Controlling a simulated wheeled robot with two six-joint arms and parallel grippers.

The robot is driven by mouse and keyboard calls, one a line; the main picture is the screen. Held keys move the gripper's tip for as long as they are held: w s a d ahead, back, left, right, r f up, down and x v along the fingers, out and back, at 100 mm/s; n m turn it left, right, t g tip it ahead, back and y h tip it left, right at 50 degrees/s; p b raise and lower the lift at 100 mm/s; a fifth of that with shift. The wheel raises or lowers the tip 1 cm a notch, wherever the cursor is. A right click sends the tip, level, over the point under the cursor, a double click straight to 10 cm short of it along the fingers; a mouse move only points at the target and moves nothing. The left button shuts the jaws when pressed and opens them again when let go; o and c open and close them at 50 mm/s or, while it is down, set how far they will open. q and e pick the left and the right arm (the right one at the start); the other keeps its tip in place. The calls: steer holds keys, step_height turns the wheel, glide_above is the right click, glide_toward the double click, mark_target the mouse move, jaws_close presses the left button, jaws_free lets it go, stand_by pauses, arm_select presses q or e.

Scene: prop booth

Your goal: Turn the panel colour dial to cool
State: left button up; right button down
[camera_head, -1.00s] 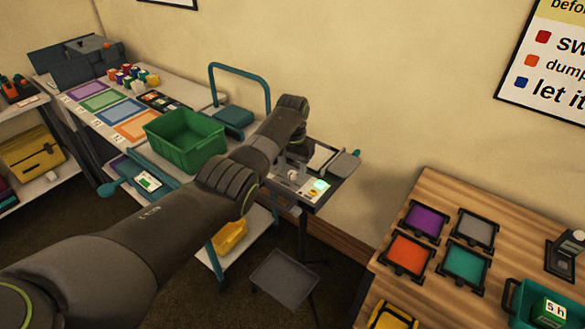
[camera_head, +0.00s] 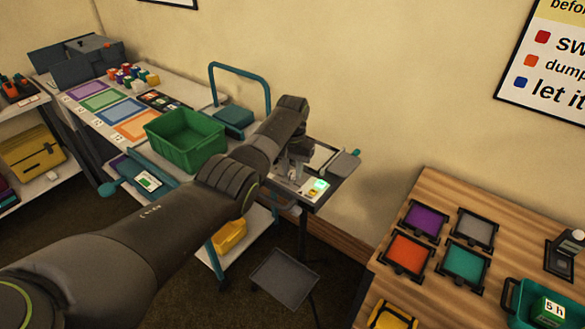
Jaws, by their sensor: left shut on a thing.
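The control panel (camera_head: 327,187) is a small tray-like surface on a stand, right of the middle, with a lit greenish screen and a small yellow part near its front edge. My left arm reaches across from the lower left, and my left gripper (camera_head: 293,176) points down at the panel's left part, beside the screen. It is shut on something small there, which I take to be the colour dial. The dial itself is hidden by the fingers, so its setting cannot be read. My right gripper is not in view.
A green bin (camera_head: 186,140) stands on the trolley left of the panel, with a teal handle rail (camera_head: 240,70) behind. A wooden table (camera_head: 420,185) with coloured trays is at the right. A grey stool-like plate (camera_head: 284,278) sits low in front of the panel.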

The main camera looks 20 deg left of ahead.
arm_select(q)
steer(key=n+p, duration=0.1)
steer(key=n, duration=0.3)
steer(key=shift+r+n+p, duration=0.15)
steer(key=shift+n+p, duration=0.25)
steer(key=n, duration=0.3)
steer(key=shift+p, duration=0.3)
steer(key=shift+w+n, duration=0.1)
steer(key=shift+n, duration=1.6)
steer(key=o, duration=1)
